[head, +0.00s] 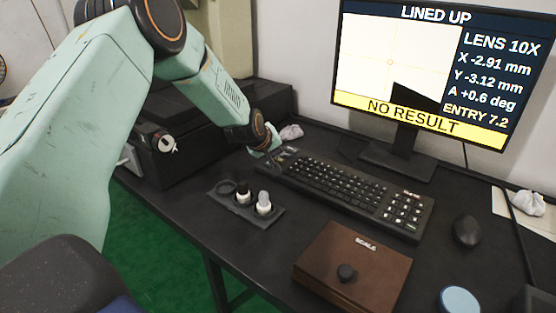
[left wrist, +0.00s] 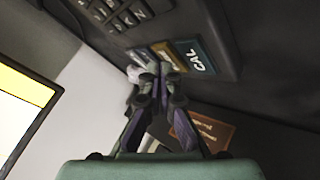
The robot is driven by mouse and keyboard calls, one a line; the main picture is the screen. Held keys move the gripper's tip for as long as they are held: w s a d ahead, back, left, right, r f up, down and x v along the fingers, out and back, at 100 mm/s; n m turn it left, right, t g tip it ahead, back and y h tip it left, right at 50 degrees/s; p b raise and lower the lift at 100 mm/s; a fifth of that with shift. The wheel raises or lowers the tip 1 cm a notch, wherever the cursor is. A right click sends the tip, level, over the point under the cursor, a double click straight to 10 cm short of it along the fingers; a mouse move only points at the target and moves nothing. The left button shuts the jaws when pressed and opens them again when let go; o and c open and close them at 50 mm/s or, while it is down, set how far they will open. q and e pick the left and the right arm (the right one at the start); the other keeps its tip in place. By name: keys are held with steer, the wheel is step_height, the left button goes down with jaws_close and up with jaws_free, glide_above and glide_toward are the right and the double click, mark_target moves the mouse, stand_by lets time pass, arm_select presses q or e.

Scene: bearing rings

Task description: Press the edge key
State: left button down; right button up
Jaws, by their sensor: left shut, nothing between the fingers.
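The black keyboard (head: 340,190) lies on the dark desk, with a group of larger coloured keys at its far left end. In the left wrist view a blue key (left wrist: 197,58) reads CAL. Beside it are a tan key (left wrist: 170,52) and a pale key (left wrist: 143,55), partly hidden by the fingers; I cannot read which is the edge key. My left gripper (head: 274,158) is shut and empty at that end of the keyboard. In the left wrist view its fingertips (left wrist: 150,76) are close to the pale and tan keys; contact cannot be told. My right gripper is out of view.
The monitor (head: 420,65) reads LINED UP and NO RESULT. A small holder (head: 222,203) with white-topped pieces stands before the keyboard. A brown SCALE box (head: 340,258), a mouse (head: 467,231) and a blue-topped round thing (head: 459,299) are to the right.

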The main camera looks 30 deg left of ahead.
mark_target(276, 160)
arm_select(q)
steer(key=shift+f, duration=0.25)
steer(key=shift+r, duration=0.15)
stand_by(0.4)
steer(key=shift+r+p, duration=0.5)
steer(key=shift+r, duration=0.15)
step_height(276, 160, up, 5)
steer(key=p, duration=0.4)
steer(key=shift+p, duration=0.4)
steer(key=shift+f, duration=0.1)
